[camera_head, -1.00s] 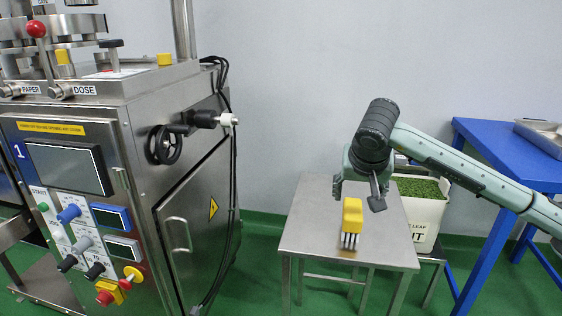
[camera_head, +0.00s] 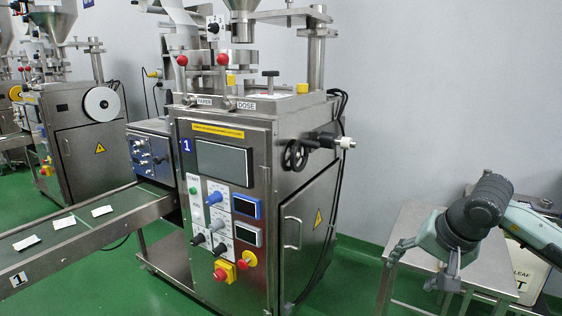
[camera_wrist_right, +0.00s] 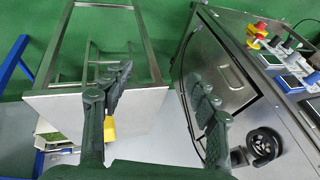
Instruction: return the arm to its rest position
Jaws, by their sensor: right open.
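My right gripper (camera_head: 420,268) is at the lower right of the head view, in front of the small steel table (camera_head: 405,222). Its fingers are spread and nothing is between them. In the right wrist view the open gripper (camera_wrist_right: 165,85) shows its two dark fingers apart, with the table (camera_wrist_right: 60,115) behind the left one and the machine behind the right one. A yellow thing (camera_wrist_right: 109,129) on the table is partly covered by the left finger; in the head view I cannot see it. My left gripper is not in view.
The steel packing machine (camera_head: 228,262) marked 1 stands left of my arm, with a door handle and handwheel (camera_head: 295,155) sticking out. A conveyor (camera_head: 90,240) carries white packets. Green floor lies between machine and table.

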